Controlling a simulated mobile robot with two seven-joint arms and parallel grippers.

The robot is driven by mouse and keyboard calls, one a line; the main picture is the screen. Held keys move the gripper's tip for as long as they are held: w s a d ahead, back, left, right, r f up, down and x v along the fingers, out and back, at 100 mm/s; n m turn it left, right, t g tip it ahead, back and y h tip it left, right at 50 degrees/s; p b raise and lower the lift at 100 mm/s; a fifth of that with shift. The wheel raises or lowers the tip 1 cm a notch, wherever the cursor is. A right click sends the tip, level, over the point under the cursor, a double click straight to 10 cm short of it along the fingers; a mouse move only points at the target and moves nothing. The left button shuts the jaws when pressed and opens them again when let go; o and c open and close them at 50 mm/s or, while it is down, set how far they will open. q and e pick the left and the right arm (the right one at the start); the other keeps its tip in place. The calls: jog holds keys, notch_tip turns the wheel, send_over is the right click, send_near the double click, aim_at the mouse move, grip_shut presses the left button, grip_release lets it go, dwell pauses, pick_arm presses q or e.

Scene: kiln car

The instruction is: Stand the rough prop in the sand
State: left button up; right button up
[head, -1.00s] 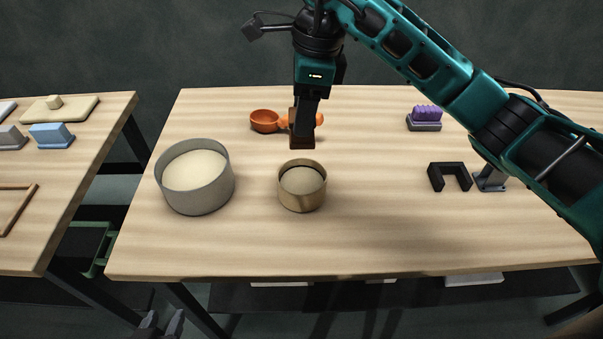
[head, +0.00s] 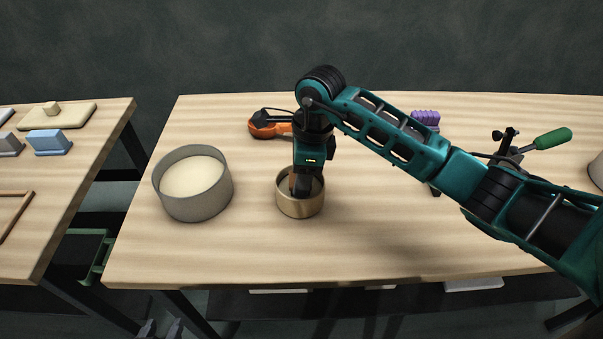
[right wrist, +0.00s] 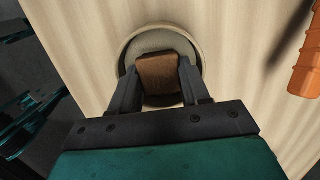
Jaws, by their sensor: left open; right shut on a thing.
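My right gripper (head: 303,187) points down into the small tan pot (head: 301,209) and is shut on the brown, rough-faced prop (right wrist: 162,76). In the right wrist view the prop sits between both fingers, inside the ring of the pot's rim. In the head view the gripper and pot wall hide most of it, and I cannot tell whether its lower end touches the sand. A larger grey tub (head: 196,207) of pale sand stands to the left. My left gripper (head: 161,329) shows at the bottom edge, open and empty, away from the table.
A purple-topped brush (head: 425,119) and a green-handled tool (head: 551,139) are at the right, partly behind my right arm. A side table (head: 70,165) stands left across a gap. The table front is clear.

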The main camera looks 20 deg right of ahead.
jog(key=shift+f, duration=0.1)
jog(key=o, duration=0.7)
jog(key=shift+f, duration=0.1)
jog(key=shift+o, duration=1.1)
jog(key=shift+r, duration=0.25)
notch_tip(320, 180, up, 12)
jog(key=d, duration=0.1)
jog(key=shift+s+d, duration=0.25)
jog(key=shift+d, duration=0.1)
jog(key=shift+f, duration=0.15)
